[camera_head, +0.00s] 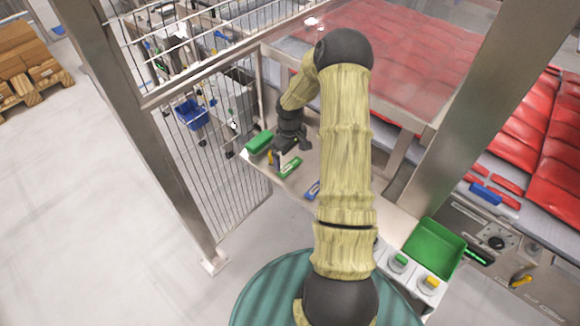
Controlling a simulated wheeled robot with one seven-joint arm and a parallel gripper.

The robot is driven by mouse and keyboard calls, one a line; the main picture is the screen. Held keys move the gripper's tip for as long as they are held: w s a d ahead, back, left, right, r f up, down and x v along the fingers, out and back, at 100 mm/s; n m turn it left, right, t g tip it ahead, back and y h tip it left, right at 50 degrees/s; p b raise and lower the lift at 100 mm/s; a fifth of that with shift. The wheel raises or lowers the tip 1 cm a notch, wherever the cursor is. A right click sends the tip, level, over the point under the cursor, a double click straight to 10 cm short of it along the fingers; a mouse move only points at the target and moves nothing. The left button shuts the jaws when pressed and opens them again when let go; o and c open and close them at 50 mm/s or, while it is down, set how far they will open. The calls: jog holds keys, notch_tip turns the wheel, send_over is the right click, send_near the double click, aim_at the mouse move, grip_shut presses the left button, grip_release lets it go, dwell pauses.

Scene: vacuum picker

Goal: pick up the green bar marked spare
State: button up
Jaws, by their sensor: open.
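A green bar (290,168) with a pale label lies on the narrow light worktop, just below my gripper in the picture. The label is too small to read. A larger green block (259,142) sits at the left end of the worktop. My gripper (289,153) is open, close to the green bar and pointing down at the worktop. No object shows between its fingers. I cannot tell its exact height above the bar.
A blue labelled bar (313,189) lies right of the green bar, partly behind my arm. A wire fence (215,165) borders the left. A green tray (433,248) and push buttons (400,262) stand at right.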

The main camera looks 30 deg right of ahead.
aim_at(291, 167)
jog(key=shift+s+d+f+p, duration=0.15)
jog(key=shift+f+p, duration=0.3)
jog(key=shift+f, duration=0.85)
jog(key=shift+w+d+f+p, duration=0.1)
jog(key=shift+f+p, duration=0.3)
jog(key=shift+f, duration=0.9)
jog(key=shift+c, duration=0.4)
jog(key=c, duration=0.8)
notch_tip(291, 167, up, 10)
jog(key=shift+r+b, duration=0.1)
jog(key=shift+b, duration=0.8)
jog(key=shift+a, duration=0.1)
